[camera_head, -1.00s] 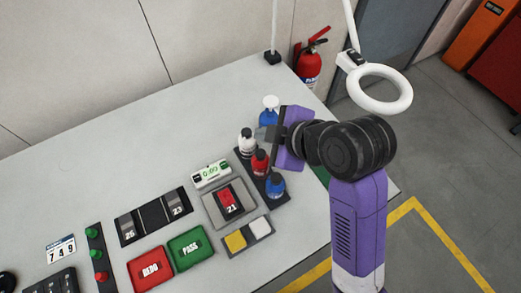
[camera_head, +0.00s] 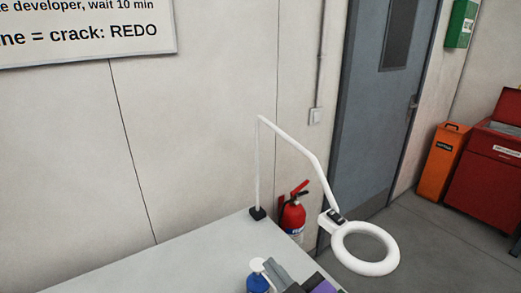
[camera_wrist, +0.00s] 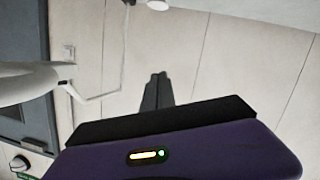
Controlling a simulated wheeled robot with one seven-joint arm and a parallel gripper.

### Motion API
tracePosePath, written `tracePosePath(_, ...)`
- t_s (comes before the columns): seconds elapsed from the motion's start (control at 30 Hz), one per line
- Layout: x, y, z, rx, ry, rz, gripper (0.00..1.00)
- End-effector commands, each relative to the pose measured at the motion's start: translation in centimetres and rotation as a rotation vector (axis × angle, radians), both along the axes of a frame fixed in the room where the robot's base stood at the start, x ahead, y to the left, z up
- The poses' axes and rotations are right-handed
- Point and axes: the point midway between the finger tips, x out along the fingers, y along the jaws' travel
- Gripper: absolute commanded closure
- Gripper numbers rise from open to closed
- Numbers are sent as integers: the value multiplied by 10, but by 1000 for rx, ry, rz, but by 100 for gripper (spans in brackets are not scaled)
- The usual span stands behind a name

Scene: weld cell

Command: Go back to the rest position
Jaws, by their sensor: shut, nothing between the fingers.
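My gripper (camera_wrist: 157,80) points at the pale wall in the wrist view, its two dark fingers together with nothing between them. In the head view only a part of my gripper (camera_head: 278,273) shows at the bottom edge, grey and purple, above the table (camera_head: 190,262). It appears close to a blue bottle with a white top (camera_head: 258,283); I cannot tell whether they touch. The rest of the arm is out of view.
A white ring lamp (camera_head: 367,248) on a jointed arm hangs over the table's right side. A red fire extinguisher (camera_head: 292,218) stands by the wall. A grey door (camera_head: 375,120), an orange bin (camera_head: 444,150) and a red cabinet (camera_head: 490,175) are farther right.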

Motion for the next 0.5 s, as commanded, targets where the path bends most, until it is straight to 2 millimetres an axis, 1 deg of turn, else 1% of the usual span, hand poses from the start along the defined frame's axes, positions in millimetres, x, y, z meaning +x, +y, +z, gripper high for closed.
tracePosePath(0.03, -10, -13, -11, 51, -7, -45, 100)
tracePosePath(0.17, -38, -46, -24, 182, -44, -151, 100)
tracePosePath(0.2, -48, -55, -28, 215, -55, -180, 100)
tracePosePath(0.37, -93, -90, -42, 326, -92, -271, 100)
tracePosePath(0.5, -137, -115, -52, 393, -113, -329, 100)
